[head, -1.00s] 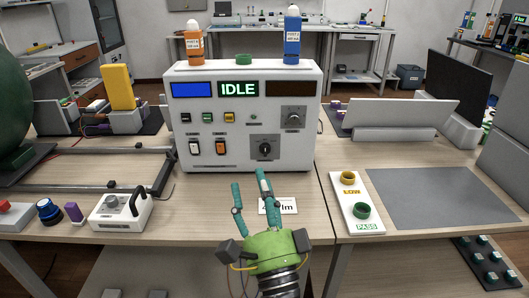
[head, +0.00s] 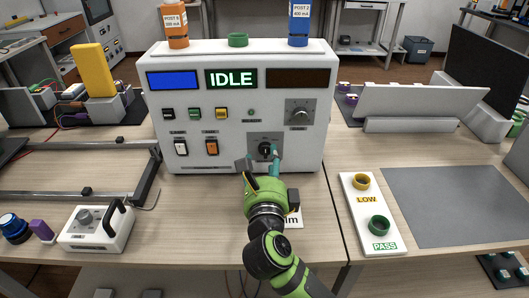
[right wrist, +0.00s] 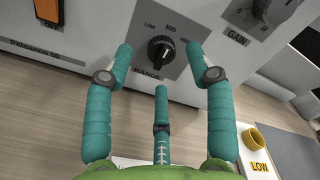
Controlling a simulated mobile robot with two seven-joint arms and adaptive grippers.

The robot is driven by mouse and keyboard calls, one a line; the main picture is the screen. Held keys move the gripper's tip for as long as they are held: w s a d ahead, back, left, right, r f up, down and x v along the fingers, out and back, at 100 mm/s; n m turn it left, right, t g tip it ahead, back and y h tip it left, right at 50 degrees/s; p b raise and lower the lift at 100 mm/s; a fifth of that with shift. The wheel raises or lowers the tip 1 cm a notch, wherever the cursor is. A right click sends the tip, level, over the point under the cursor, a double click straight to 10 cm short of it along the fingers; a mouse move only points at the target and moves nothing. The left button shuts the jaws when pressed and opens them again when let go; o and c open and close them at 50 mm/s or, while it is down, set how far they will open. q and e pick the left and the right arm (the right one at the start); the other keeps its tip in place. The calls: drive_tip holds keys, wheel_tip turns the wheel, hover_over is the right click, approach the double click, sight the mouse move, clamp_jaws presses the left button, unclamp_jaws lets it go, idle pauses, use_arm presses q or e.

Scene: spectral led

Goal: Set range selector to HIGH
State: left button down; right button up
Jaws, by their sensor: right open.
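The range selector is a black rotary knob (head: 265,149) on a grey plate, low on the front of the white test box (head: 215,100). In the right wrist view the knob (right wrist: 160,50) sits under the labels LOW, MID and a third word at the right that is hard to read. Its white mark appears to point up, near MID. My right gripper (head: 262,158) is open in front of the knob. In the right wrist view its teal fingers (right wrist: 161,55) stand on either side of the knob, apart from it, with a third finger below. My left gripper is out of view.
A GAIN knob (head: 300,113) is on the panel at the upper right of the selector. An orange switch (head: 211,147) and a white switch (head: 181,148) are at its left. A white LOW/PASS tray (head: 370,213) lies on the table at the right. The display reads IDLE.

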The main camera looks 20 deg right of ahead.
sight(264, 154)
drive_tip(key=shift+x, duration=1.5)
